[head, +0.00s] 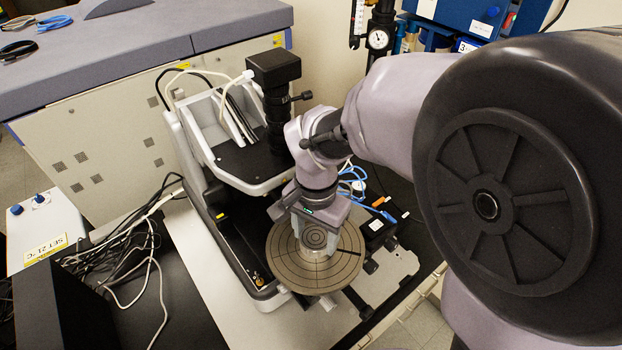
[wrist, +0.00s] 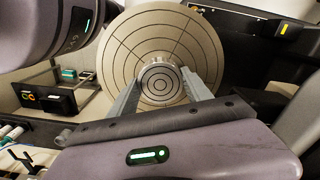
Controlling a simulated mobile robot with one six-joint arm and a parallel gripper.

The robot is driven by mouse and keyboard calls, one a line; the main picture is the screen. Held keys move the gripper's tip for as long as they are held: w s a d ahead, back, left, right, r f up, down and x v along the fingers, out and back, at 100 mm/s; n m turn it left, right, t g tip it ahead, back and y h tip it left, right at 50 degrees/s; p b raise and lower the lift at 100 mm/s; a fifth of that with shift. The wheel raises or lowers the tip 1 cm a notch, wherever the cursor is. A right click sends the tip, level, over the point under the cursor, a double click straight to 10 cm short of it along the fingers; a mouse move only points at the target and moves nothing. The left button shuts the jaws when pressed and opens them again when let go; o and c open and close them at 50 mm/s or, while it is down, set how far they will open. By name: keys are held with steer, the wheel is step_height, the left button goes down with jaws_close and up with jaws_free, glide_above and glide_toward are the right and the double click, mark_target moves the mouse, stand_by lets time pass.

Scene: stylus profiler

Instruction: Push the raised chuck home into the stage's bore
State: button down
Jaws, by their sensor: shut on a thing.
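The chuck (head: 314,237) is a small round metal disc with concentric rings. It stands at the centre of the round, tan-grey stage (head: 290,270), which is marked with rings and radial lines. In the wrist view the chuck (wrist: 160,84) sits between the two fingers of my gripper (wrist: 162,80), in front of the stage (wrist: 128,45). My gripper (head: 318,236) comes from above and is shut on the chuck, with a finger at either side. The bore is hidden under the chuck. I cannot tell how far the chuck stands above the stage.
The profiler's black and white frame (head: 236,160) and its dark upright head (head: 275,95) stand close behind and left of my gripper. Black and white cables (head: 125,245) lie at the left. A small black box (head: 378,228) and blue cables (head: 352,183) are right of the stage.

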mark_target(315, 237)
steer(key=shift+f, duration=0.1)
stand_by(0.4)
steer(key=shift+c, duration=1.9)
jaws_free()
steer(key=shift+c, duration=0.4)
step_height(315, 237, up, 7)
steer(key=p, duration=0.5)
